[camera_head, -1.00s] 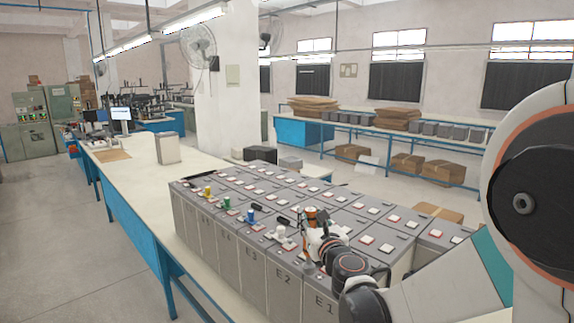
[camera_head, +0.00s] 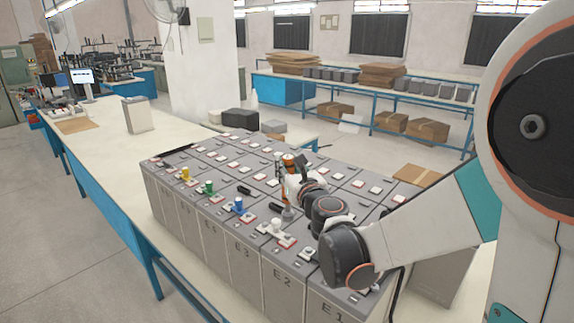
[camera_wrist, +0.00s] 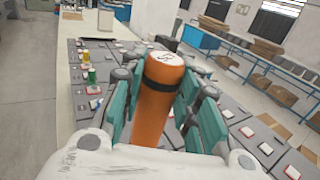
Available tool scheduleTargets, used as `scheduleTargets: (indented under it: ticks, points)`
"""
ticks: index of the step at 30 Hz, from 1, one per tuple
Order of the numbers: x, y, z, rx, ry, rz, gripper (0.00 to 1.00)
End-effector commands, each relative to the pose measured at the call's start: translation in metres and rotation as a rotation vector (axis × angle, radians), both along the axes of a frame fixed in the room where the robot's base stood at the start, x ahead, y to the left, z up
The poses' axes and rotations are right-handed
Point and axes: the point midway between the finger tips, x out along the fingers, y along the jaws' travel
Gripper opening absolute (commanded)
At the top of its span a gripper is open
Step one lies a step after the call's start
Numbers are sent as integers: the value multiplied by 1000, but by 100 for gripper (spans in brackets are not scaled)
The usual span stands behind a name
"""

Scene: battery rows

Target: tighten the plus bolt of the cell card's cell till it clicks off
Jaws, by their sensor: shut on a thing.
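My gripper (camera_wrist: 155,125) is shut on an orange cylindrical tool (camera_wrist: 152,108) with a black band and a marked pale end cap. Its teal fingers lie along both sides. In the head view the tool (camera_head: 288,159) stands about upright above the battery cells, with my gripper (camera_head: 291,178) around it. A slim grey shaft (camera_head: 288,213) shows below, near the tops of E1 and E2. I cannot tell whether its tip touches a bolt. The grey cells (camera_head: 245,255) carry red and white terminal pads. The cell card is not identifiable, nor which bolt is the plus one.
Yellow (camera_head: 185,174), green (camera_head: 209,187), blue (camera_head: 239,205) and white (camera_head: 276,226) capped pieces stand along the front cells. Black bars (camera_head: 244,190) lie between some terminals. The pale bench top (camera_head: 105,135) is largely clear to the left.

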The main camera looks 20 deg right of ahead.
Motion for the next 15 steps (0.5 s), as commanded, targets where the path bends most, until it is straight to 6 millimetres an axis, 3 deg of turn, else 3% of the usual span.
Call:
scheduleTargets:
  ticks: [7,15]
  points:
    - [0,0,-1,0,0,0,0]
    - [0,0,-17,0,0,0,0]
